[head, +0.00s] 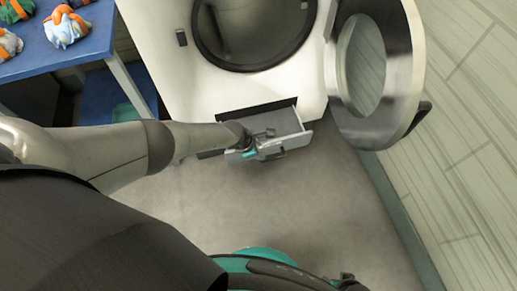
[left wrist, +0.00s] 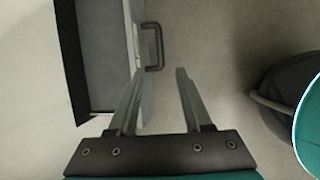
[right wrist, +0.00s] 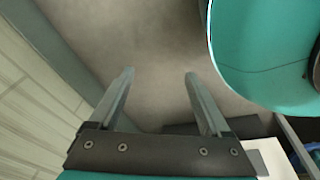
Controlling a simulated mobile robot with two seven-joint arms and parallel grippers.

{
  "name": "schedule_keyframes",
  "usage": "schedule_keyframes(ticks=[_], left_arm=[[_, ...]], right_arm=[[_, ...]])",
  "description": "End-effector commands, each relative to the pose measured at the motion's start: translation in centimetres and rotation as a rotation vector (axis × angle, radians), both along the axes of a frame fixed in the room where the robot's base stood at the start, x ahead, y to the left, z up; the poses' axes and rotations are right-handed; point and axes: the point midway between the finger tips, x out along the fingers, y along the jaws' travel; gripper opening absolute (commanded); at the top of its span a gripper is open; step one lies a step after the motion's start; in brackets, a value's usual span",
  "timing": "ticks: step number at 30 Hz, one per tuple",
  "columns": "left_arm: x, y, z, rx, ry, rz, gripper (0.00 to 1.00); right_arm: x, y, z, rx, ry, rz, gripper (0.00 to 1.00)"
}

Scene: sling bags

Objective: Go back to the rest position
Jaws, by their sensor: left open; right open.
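My left gripper (head: 270,150) is at the front of the open lower drawer (head: 290,124) of the white machine. In the left wrist view its fingers (left wrist: 158,72) are open with nothing between them. The dark drawer handle (left wrist: 158,46) shows just beyond the fingertips, and the left finger overlaps the drawer front in the picture. Whether it touches cannot be told. My right gripper (right wrist: 159,73) is open and empty above the grey floor, beside my teal base. In the head view the right gripper is not clearly made out.
The white machine (head: 180,72) has its round door (head: 412,65) swung open to the right. A blue table (head: 90,50) with several colourful bundles (head: 66,27) stands at upper left. A tiled wall (head: 475,110) bounds the right side. The grey floor (head: 300,200) between is clear.

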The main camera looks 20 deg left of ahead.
Motion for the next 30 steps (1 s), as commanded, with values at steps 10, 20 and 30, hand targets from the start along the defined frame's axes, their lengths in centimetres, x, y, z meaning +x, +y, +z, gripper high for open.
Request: schedule_keyframes(ticks=[10, 20, 30], left_arm=[[0.0, 0.0, 0.0, 0.000, 0.000, 0.001, 0.50], [-3.2, -3.8, -1.0, -0.371, 0.116, 0.478, 0.50], [-8.4, -2.9, -3.0, -0.926, 0.320, 1.538, 0.50]], right_arm=[[0.0, 0.0, 0.0, 0.000, 0.001, 0.000, 0.81], [-0.5, -0.4, 0.0, -0.002, -0.004, 0.000, 0.81], [-2.3, -1.4, -0.4, -0.012, 0.006, 0.000, 0.81]])
